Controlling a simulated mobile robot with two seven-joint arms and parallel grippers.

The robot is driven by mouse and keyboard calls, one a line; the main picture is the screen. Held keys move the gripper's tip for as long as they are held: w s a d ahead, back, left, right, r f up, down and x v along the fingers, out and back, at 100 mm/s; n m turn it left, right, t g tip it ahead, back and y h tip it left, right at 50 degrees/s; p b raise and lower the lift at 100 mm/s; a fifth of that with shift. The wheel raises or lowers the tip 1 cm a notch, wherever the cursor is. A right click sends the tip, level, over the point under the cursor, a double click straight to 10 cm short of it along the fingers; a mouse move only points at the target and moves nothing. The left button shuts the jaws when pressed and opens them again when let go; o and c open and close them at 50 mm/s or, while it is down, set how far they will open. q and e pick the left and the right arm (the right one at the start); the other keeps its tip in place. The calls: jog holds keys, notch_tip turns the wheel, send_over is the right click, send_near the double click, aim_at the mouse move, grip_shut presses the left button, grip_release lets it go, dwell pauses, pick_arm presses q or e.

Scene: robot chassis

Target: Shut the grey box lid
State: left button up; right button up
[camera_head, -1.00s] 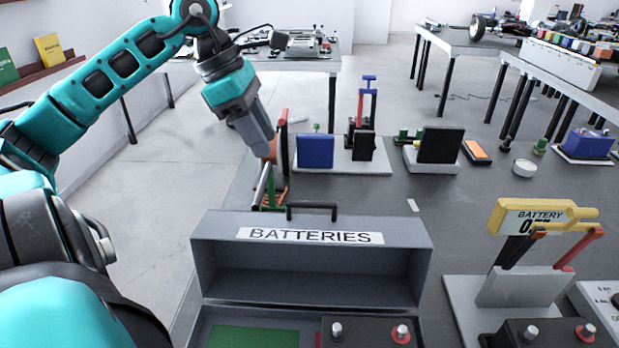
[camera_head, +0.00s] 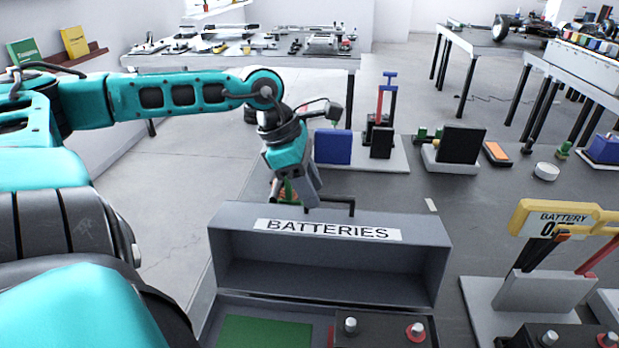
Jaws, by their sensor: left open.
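The grey box (camera_head: 228,309) stands at the bottom middle of the head view, with its lid (camera_head: 340,274) raised upright. The lid has a white "BATTERIES" label (camera_head: 328,230) and a dark handle (camera_head: 333,202) on its top edge. Inside the box are a green panel (camera_head: 264,332) and a black battery (camera_head: 385,331) with two terminals. My left gripper (camera_head: 312,201) is at the top edge of the lid, left of the handle, pointing down. Its fingertips are partly hidden and I cannot tell if they touch the lid. My right gripper is not in view.
A yellow "BATTERY OFF" switch (camera_head: 556,218) on a grey stand is right of the box. Behind the lid are a blue block (camera_head: 333,146) and black blocks (camera_head: 461,144) on stands.

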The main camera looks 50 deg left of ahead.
pick_arm(q)
jog(key=shift+c, duration=0.5)
grip_shut()
